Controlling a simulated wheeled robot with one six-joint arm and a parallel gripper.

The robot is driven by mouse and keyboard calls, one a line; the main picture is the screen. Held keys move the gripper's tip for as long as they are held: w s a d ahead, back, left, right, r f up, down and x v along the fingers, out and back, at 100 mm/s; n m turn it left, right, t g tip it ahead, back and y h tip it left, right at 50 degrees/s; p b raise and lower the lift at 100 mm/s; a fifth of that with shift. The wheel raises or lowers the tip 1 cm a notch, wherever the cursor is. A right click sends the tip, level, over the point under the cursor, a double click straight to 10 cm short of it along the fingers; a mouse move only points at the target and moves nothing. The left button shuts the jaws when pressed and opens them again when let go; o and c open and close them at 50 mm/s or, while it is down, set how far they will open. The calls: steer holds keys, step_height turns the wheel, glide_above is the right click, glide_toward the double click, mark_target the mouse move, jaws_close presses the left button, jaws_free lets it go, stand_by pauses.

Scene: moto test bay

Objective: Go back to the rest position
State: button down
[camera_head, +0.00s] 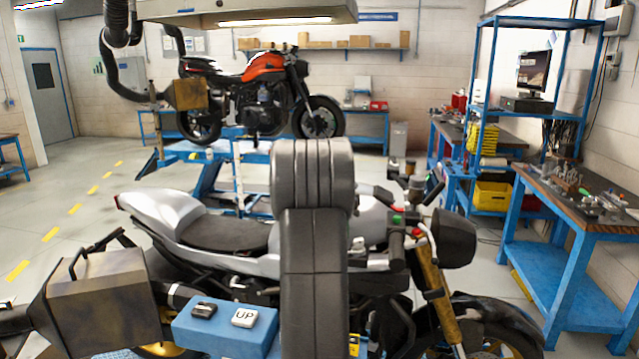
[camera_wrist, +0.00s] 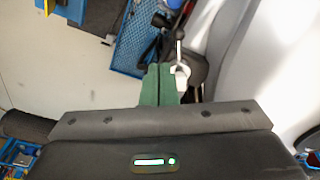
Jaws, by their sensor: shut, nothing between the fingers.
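My gripper (camera_wrist: 159,72) shows in the wrist view as two green fingers, shut together with nothing between them. Just beyond and to the right of the fingertips is a small pale metal part with a thin rod; I cannot tell whether they touch. In the head view my dark arm stands upright in the middle, in front of the white and grey motorcycle (camera_head: 225,232). My gripper itself is hidden in that view.
A blue box with an UP button (camera_head: 244,317) is at the front left. An orange motorcycle (camera_head: 266,68) stands on a blue lift behind. Blue workbenches (camera_head: 567,264) line the right. The floor (camera_head: 60,190) at left is clear.

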step_height(320, 180, down, 9)
steer(key=b, duration=0.2)
steer(key=shift+w+a+r, duration=0.15)
steer(key=shift+w+r, duration=0.05)
steer(key=shift+w, duration=0.05)
stand_by(0.3)
steer(key=shift+s+r, duration=0.1)
steer(key=shift+r, duration=0.05)
